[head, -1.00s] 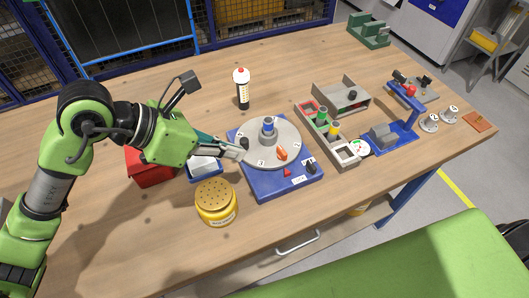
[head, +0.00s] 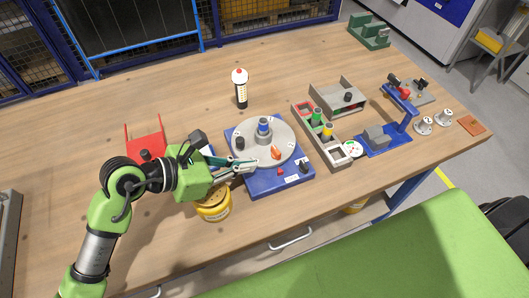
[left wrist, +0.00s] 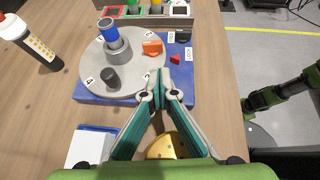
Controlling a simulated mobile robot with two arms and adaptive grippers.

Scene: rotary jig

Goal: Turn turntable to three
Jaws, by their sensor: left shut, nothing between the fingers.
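The turntable (head: 284,131) is a round grey disc on a blue base (head: 262,186). It carries a central hub with a blue top (head: 264,127), a black knob (head: 240,143) and an orange piece (head: 275,152). Number labels sit near its rim; a 4 shows in the left wrist view, where the disc (left wrist: 130,82) fills the upper left. A red pointer (left wrist: 175,59) is on the base. My left gripper (head: 254,167) is shut and empty, its tips at the near rim of the disc. I cannot tell if they touch. My right arm (left wrist: 285,97) shows at the right; its fingers are not clear.
A yellow perforated-lid jar (head: 213,207) stands under my left gripper. A red bin (head: 146,135) is left, a black-and-white bottle (head: 240,90) behind. A grey tray with coloured pegs (head: 325,146) and a blue fixture (head: 385,140) stand right. The front right tabletop is clear.

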